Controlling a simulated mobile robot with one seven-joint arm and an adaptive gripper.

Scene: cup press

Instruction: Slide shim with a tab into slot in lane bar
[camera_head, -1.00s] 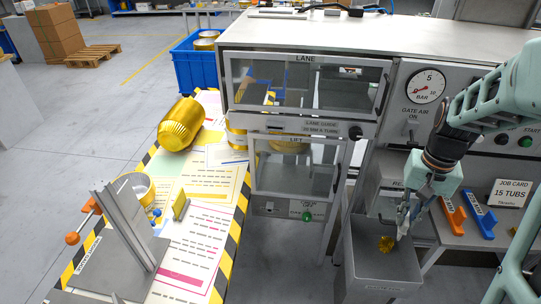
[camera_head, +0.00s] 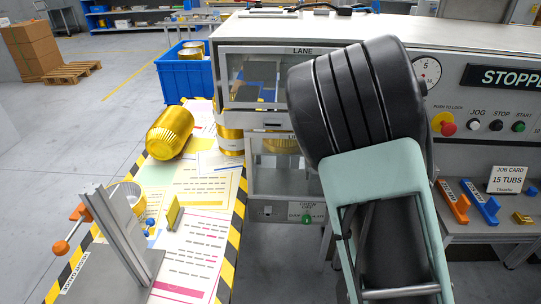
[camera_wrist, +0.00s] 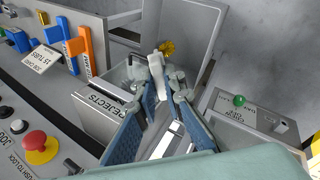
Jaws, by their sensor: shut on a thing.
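In the wrist view my gripper (camera_wrist: 160,84) is shut on a small pale grey piece (camera_wrist: 158,72); its form is mostly hidden by the fingers, and I cannot tell whether it has a tab. In the head view my arm hides the gripper. The lane bar (camera_head: 262,120) runs under the LANE window at the machine's front. A dark slot-like mark (camera_head: 273,126) shows on it, and my arm covers its right part. An orange tabbed piece (camera_head: 453,203) and a blue tabbed piece (camera_head: 481,203) lie on the right shelf.
In the wrist view, an open grey bin (camera_wrist: 190,22) with a gold scrap (camera_wrist: 168,47) lies beyond the fingertips, and a REJECTS panel (camera_wrist: 100,108) stands to their left. A red stop button (camera_head: 447,128) is right of my arm. A gold tub (camera_head: 170,133) lies on the left table.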

